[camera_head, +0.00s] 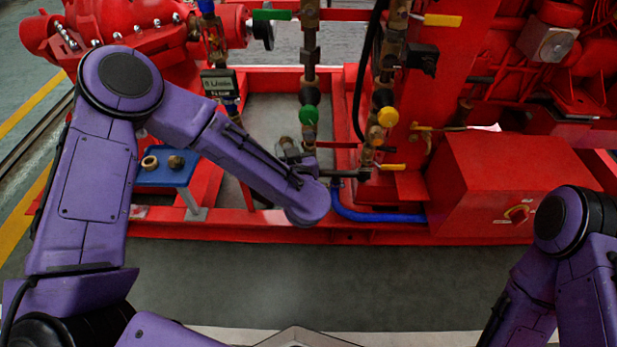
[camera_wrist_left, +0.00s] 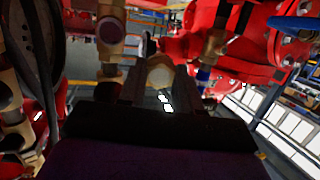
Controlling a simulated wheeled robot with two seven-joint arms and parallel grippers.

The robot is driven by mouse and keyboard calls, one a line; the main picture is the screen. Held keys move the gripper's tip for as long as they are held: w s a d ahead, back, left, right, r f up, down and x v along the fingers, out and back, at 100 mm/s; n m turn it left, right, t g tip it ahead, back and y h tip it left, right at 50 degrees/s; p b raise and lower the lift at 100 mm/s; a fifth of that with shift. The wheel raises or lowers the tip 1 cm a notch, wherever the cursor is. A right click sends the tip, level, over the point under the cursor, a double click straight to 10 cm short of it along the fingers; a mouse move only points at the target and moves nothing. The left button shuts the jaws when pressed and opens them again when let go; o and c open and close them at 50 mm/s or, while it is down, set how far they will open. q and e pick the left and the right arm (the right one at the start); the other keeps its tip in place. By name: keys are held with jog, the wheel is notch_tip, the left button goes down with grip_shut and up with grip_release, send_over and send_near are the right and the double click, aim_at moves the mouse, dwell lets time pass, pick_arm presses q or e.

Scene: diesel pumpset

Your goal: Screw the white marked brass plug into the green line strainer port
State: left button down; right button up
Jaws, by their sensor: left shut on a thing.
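My left gripper (camera_head: 290,150) is in front of the lower end of the green line. In the left wrist view its dark fingers (camera_wrist_left: 157,85) are shut on a pale brass plug (camera_wrist_left: 160,72), seen end-on. I cannot make out a white mark on it.
A blue tray (camera_head: 148,180) on the left holds two brass pieces, one ring-like (camera_head: 149,163). A blue hose (camera_head: 380,216) runs along the red frame. The floor in front is clear.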

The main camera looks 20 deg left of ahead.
pick_arm(q)
jog(key=s+d+f+m+t+h+b, duration=0.1)
jog(key=d+f+m+t+h, duration=0.2)
jog(key=d+t, duration=0.1)
jog(key=shift+s+d, duration=0.25)
jog(key=shift+d, duration=0.5)
jog(key=shift+f, duration=0.1)
